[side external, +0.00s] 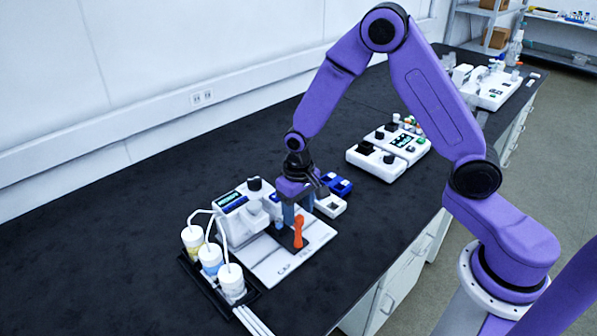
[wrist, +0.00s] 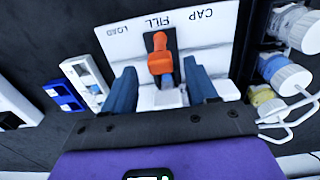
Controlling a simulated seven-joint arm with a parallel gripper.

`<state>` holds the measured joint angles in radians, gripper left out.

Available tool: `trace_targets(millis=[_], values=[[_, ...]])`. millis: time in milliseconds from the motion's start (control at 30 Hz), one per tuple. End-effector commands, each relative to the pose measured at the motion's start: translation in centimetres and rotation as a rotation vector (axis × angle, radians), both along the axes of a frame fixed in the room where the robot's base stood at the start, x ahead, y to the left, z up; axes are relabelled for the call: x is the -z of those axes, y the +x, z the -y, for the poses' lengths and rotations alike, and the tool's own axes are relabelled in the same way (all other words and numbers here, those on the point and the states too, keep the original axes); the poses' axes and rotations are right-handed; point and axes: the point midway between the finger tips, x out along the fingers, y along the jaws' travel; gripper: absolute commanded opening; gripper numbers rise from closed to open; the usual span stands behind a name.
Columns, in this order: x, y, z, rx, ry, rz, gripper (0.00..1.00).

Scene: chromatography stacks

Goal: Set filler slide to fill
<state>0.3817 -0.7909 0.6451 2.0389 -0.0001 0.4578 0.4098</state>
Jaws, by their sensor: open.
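The filler slide's orange handle (side external: 299,232) stands up from a white plate (side external: 262,268) in the side view. In the wrist view the orange handle (wrist: 162,55) is at a dark slot, in line with the printed word FILL. LOAD is printed to its left and CAP to its right on the plate (wrist: 190,42). My gripper (side external: 298,213) is open and points down close to the handle. In the wrist view its two blue fingers (wrist: 162,88) are spread left and right of the handle, with gaps on both sides. I cannot tell whether the fingertips reach the handle's height.
Tubed bottles (side external: 230,280) stand in a black tray left of the plate. A white device (side external: 240,212) with a screen and knob is behind it. Blue and white blocks (side external: 335,190) lie to the right. More instruments (side external: 390,150) stand farther back. The bench front is clear.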

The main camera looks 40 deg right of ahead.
Motion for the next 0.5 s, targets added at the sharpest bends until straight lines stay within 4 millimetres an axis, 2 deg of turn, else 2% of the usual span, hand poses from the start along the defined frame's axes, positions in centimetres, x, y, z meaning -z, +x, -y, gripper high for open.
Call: trace_targets(millis=[500], values=[[-10.1, 0.1, -0.1, 0.0, 0.002, 0.006, 0.57]])
